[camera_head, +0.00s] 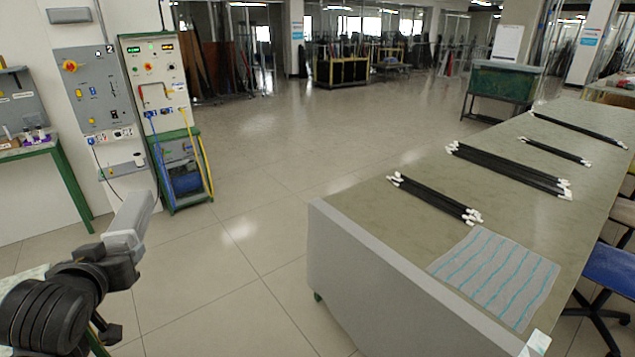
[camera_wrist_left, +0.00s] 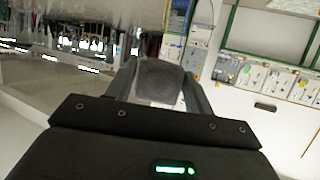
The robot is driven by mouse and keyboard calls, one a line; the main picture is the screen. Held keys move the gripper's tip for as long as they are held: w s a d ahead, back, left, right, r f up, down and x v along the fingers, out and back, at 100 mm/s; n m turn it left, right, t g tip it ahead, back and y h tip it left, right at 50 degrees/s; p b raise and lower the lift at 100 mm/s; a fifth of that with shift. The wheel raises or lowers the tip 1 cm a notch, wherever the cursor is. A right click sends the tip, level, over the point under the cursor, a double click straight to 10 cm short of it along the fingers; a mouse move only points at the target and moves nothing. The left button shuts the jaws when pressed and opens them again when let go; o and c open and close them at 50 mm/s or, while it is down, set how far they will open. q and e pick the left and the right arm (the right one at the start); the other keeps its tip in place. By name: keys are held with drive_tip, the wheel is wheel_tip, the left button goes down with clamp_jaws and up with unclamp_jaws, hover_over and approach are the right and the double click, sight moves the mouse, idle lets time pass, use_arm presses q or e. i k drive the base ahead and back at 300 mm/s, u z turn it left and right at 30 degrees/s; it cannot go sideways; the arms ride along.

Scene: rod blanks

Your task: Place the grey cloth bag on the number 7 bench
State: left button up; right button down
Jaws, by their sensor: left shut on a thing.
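My left gripper (camera_head: 128,232) is at the lower left in the head view, over the floor and well left of the long bench. In the left wrist view its two fingers (camera_wrist_left: 160,84) are shut on a grey, woven-looking thing, which I take to be the grey cloth bag (camera_wrist_left: 160,80). In the head view a pale grey shape shows at the gripper; I cannot tell bag from finger there. The long bench (camera_head: 385,255) runs along the right. I cannot read a number 7 on it. My right gripper is not in view.
On the bench lie a grey cloth with teal wavy stripes (camera_head: 495,275) and several bundles of black rods with white ends (camera_head: 435,198). A small white card (camera_head: 537,343) shows at its near corner. A control cabinet (camera_head: 158,85) stands at left. A blue chair (camera_head: 610,268) is at right. The middle floor is clear.

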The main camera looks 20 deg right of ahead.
sight(411, 235)
drive_tip(key=i, duration=1.45)
drive_tip(key=z, duration=2.95)
